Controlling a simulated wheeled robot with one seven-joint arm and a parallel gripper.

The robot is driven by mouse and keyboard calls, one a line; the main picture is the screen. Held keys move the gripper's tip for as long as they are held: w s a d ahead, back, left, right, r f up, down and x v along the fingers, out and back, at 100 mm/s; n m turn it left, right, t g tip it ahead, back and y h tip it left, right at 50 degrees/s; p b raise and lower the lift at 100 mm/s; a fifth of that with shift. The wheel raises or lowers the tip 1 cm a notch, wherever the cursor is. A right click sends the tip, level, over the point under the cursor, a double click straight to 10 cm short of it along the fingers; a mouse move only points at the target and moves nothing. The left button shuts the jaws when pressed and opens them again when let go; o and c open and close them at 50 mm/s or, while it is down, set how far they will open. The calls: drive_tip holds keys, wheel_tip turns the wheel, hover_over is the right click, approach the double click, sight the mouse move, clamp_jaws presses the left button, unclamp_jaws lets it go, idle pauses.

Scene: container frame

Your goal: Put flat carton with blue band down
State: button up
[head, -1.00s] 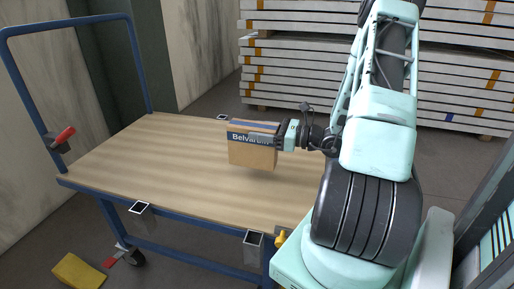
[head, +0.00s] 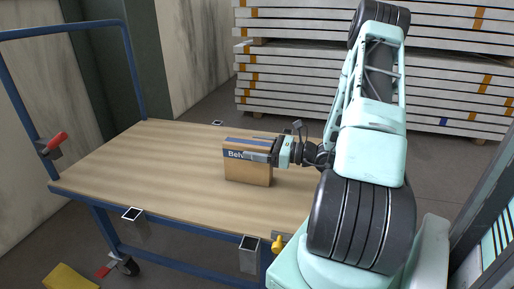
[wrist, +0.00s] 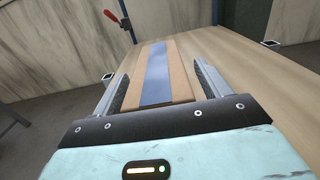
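The flat carton with a blue band (head: 247,174) is upright over the wooden deck of the cart (head: 150,180), right of the deck's middle. Its band runs along the upper part, with partly covered white lettering. My gripper (head: 262,149) reaches in from the right, with one finger across the near face and the other behind. It appears shut on the carton. In the wrist view the carton's top (wrist: 158,75), with the blue band along it, lies between the two fingers of my gripper (wrist: 160,85). The carton's lower edge is at or just above the deck; contact is unclear.
The cart has a blue push frame (head: 70,30) at the left with a red-handled clamp (head: 52,145). Square metal sockets (head: 133,214) line its edges. The deck left of the carton is clear. Stacked white panels (head: 300,80) stand behind. A yellow block (head: 68,277) lies on the floor.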

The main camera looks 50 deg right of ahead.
drive_tip(key=shift+r, duration=0.15)
drive_tip(key=shift+s+d+r, duration=0.1)
drive_tip(key=shift+s+d, duration=0.05)
drive_tip(key=shift+s, duration=0.15)
drive_tip(key=p+v, duration=0.2)
drive_tip(key=v, duration=0.9)
drive_tip(key=shift+s, duration=0.2)
